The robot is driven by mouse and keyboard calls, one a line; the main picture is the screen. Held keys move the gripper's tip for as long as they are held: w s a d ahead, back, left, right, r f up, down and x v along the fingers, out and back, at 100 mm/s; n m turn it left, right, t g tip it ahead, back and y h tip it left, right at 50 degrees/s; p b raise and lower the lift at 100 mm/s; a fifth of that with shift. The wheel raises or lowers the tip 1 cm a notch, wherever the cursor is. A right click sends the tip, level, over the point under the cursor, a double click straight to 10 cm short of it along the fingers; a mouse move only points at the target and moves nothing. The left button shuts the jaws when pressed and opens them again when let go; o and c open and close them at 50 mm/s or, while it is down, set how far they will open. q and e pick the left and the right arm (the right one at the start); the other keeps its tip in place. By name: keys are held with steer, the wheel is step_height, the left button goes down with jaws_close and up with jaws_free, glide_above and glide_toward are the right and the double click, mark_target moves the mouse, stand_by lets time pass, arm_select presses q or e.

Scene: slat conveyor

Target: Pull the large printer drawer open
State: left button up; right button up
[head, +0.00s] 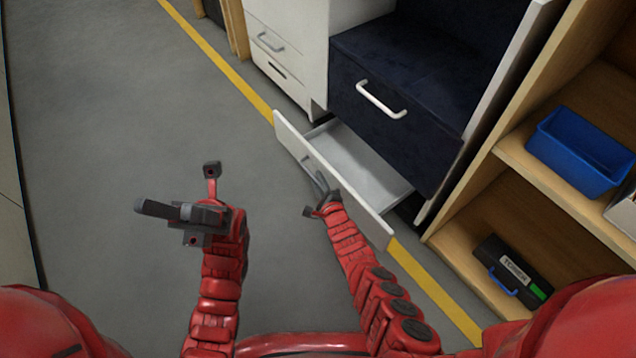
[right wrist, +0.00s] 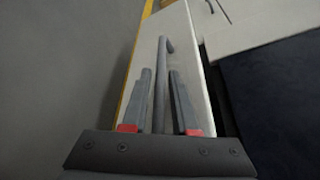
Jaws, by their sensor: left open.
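A low drawer with a white front (head: 290,138) and pale grey inside (head: 365,160) stands partly pulled out, beneath a dark navy front with a white handle (head: 381,99). My right gripper (head: 318,200) is at the outer face of the white front, by its grey bar handle (head: 321,182). In the right wrist view, the gripper's two fingers (right wrist: 162,105) lie on either side of the bar handle (right wrist: 162,75), with narrow gaps showing on both sides. Its grip is partly hidden in the head view. My left gripper (head: 190,205) is open and empty over the floor, apart from the drawer.
White drawers (head: 272,42) stand beyond at the top. At right, a wooden shelf (head: 545,185) holds a blue bin (head: 580,150) and a black case labelled toner (head: 515,270). A yellow line (head: 222,62) runs along the floor. Grey floor at left is clear.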

jaws_close()
stand_by(1.5)
